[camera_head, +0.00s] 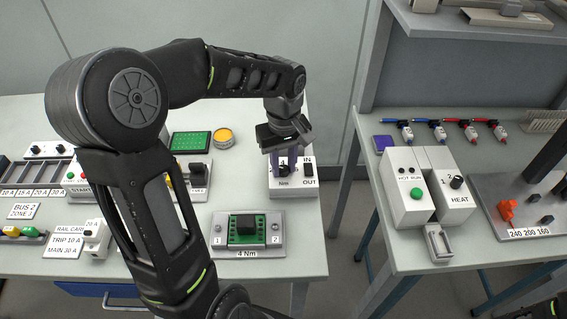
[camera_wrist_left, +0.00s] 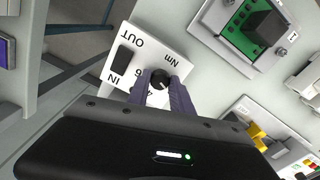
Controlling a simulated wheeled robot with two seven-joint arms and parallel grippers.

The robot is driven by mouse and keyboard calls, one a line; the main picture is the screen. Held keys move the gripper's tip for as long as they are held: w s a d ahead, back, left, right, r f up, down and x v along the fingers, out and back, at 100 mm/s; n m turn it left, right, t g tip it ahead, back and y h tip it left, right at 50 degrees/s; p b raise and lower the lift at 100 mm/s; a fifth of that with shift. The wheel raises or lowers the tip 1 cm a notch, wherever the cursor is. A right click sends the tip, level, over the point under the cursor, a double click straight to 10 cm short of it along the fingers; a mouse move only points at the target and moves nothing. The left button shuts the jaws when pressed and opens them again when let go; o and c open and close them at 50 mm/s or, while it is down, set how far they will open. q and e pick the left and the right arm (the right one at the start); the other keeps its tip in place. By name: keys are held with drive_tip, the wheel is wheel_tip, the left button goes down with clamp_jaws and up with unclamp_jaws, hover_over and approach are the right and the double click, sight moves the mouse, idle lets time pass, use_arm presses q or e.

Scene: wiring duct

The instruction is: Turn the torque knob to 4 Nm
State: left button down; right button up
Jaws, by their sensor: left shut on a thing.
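The torque knob (camera_wrist_left: 161,79) is a small round black knob on a light box (camera_head: 281,187) marked "Nm", IN and OUT. My left gripper (camera_head: 286,160) comes down on the box from above in the head view. In the left wrist view the purple fingers of my left gripper (camera_wrist_left: 160,92) are shut on the knob, one on each side. A "6" shows beside the knob; the fingers hide part of the dial, and I cannot tell the exact pointer setting. My right gripper does not show clearly.
A black IN/OUT rocker switch (camera_wrist_left: 123,59) is beside the knob on the same box. A yellow round container (camera_head: 223,137) and a green board (camera_head: 191,142) lie behind. A gap separates this table from the right bench, which holds the HEAT box (camera_head: 445,190).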

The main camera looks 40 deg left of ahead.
use_arm(q)
drive_tip(key=shift+m, duration=0.5)
drive_tip(key=m, duration=0.2)
drive_tip(key=shift+m, duration=0.4)
drive_tip(key=m, duration=1)
drive_tip(key=c, duration=1.1)
unclamp_jaws()
drive_tip(key=shift+c, duration=0.2)
